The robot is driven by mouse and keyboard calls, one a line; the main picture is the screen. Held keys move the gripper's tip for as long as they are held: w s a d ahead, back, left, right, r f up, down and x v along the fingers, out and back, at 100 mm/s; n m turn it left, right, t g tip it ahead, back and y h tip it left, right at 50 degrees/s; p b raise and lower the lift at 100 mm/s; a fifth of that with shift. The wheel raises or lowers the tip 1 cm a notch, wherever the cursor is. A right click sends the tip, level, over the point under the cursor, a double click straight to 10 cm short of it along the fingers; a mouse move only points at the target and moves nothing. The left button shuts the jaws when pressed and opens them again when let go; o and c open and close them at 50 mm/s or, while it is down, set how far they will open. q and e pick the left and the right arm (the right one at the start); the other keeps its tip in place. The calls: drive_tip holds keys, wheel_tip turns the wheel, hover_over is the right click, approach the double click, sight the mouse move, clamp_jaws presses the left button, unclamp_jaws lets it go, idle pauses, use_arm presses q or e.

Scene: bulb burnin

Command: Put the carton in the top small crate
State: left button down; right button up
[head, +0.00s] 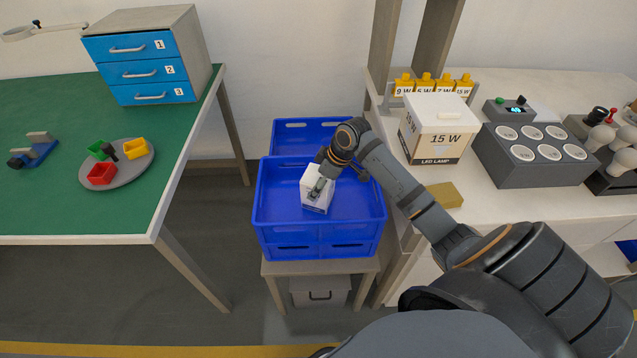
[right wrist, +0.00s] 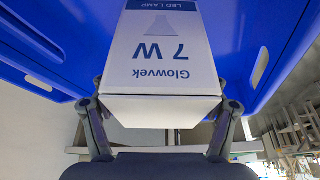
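The carton (head: 313,200) is a small white box with a dark label; the right wrist view shows its "Glowvek 7 W LED LAMP" print (right wrist: 160,55). My right gripper (head: 322,187) has its fingers on both sides of the carton, and in the right wrist view the fingers (right wrist: 160,110) close against its sides. The carton is within the outline of the top small blue crate (head: 285,243), near its middle. I cannot tell whether it touches the crate floor. My left gripper is not in view.
Another blue crate (head: 300,130) stands behind. The crates are on a low stand (head: 320,267) between a green-topped bench (head: 60,210) and a white counter (head: 540,205). A larger 15 W box (head: 430,145) and a yellow block (head: 446,195) are on the counter, near my right arm.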

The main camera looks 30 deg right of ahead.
drive_tip(key=o, duration=0.4)
drive_tip(key=p+v, duration=0.2)
drive_tip(key=v, duration=1)
drive_tip(key=shift+r, duration=0.1)
